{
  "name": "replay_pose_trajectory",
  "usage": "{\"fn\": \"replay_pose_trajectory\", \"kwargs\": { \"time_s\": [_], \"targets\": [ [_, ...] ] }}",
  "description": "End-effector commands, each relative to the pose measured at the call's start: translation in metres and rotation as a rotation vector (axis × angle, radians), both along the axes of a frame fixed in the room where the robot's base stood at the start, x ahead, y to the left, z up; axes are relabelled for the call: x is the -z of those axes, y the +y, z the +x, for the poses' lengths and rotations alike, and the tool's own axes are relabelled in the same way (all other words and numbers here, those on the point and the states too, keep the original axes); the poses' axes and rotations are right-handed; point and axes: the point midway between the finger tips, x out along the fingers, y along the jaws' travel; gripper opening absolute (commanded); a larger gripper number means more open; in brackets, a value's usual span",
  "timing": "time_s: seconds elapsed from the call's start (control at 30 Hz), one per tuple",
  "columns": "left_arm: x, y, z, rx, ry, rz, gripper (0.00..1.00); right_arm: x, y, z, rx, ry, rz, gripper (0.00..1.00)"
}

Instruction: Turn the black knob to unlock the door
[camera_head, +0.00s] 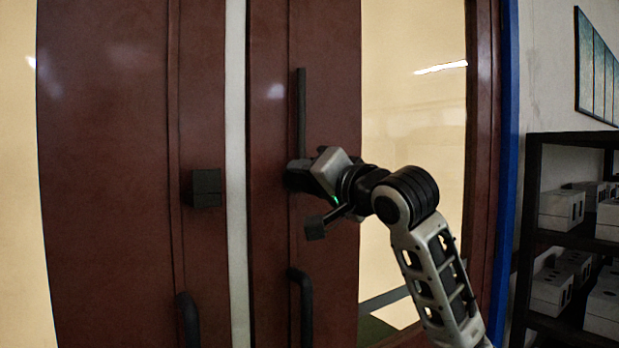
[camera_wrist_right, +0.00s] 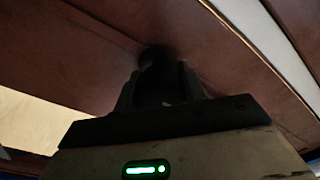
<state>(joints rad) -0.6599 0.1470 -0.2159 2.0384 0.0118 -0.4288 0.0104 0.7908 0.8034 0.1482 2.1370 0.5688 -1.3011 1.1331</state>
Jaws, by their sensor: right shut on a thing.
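The door (camera_head: 268,260) is dark reddish brown, with a pale vertical strip to its left. My right gripper (camera_head: 296,176) is at the door's face, between the upper and lower parts of a long black handle (camera_head: 301,110). In the right wrist view my right gripper (camera_wrist_right: 165,85) has its dark fingers around the black knob (camera_wrist_right: 152,58), shut on it against the brown panel. In the head view the gripper hides the knob. My left gripper is not in view.
A black block (camera_head: 207,188) is fixed on the brown panel left of the pale strip. A lower black handle (camera_head: 188,318) is below it. A dark shelf (camera_head: 565,240) with several grey boxes stands at the right, beyond a blue post (camera_head: 507,150).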

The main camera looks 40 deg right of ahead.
Motion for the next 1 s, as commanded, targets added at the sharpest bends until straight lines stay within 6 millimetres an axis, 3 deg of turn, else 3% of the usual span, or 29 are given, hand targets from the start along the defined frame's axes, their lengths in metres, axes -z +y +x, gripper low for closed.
{"fn": "replay_pose_trajectory", "kwargs": {
  "time_s": [0.43,0.47,0.53,0.83,1.0],
  "targets": [
    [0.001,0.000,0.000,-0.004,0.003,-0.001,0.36,-0.001,0.000,-0.001,0.000,-0.007,0.016,0.00],
    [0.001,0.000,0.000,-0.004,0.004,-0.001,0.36,-0.001,0.000,-0.001,0.000,-0.007,0.016,0.44],
    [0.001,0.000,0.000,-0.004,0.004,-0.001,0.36,-0.001,0.000,0.000,0.001,-0.006,0.016,0.63],
    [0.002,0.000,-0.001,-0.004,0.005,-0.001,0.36,0.000,0.000,-0.001,0.000,-0.003,0.013,0.63],
    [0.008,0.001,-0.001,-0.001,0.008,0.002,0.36,0.002,0.001,-0.017,0.000,-0.006,0.010,0.63]
  ]
}}
